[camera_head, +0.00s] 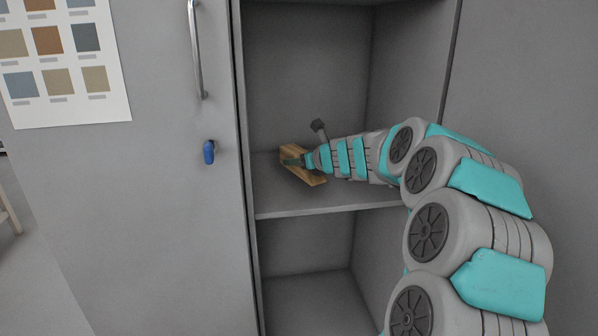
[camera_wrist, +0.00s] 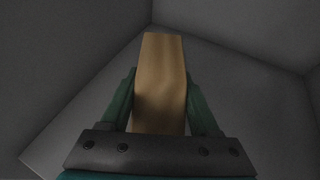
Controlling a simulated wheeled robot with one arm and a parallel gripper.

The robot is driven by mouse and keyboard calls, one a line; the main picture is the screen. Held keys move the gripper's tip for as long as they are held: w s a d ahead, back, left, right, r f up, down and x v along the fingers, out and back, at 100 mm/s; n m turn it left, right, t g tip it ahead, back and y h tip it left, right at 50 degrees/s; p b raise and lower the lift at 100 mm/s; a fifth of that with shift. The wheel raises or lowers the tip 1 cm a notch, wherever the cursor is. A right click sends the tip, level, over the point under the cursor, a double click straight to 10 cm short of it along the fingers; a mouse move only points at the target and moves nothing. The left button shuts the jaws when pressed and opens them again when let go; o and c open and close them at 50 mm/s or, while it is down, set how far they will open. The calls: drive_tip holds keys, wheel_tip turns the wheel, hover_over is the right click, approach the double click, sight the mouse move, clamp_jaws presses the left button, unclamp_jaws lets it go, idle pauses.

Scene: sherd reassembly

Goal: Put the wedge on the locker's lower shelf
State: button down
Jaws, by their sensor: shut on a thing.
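The wedge (camera_head: 312,178) is a light wooden block inside the open locker. In the wrist view the wedge (camera_wrist: 161,82) stands out long and pale between two green fingers. My gripper (camera_head: 293,162) is shut on the wedge, and its fingers (camera_wrist: 160,95) press on both sides of it. The wedge is over the left part of a grey locker shelf (camera_head: 300,204), near its back. I cannot tell whether its underside touches the shelf. My gripper and wrist hide part of the wedge in the head view.
Below this shelf is an empty compartment with a bare floor (camera_head: 315,300). A locker door (camera_head: 165,200) with a metal handle (camera_head: 197,60) and blue key (camera_head: 208,152) stands at left. My arm fills the right side of the opening. A colour chart (camera_head: 62,60) hangs at upper left.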

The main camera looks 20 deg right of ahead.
sight(299, 171)
drive_tip(key=shift+f+b, duration=0.6)
drive_tip(key=shift+f, duration=1.15)
drive_tip(key=shift+f, duration=0.15)
drive_tip(key=shift+c, duration=0.6)
unclamp_jaws()
drive_tip(key=shift+r, duration=0.2)
drive_tip(key=p+v, duration=0.1)
drive_tip(key=v, duration=1.1)
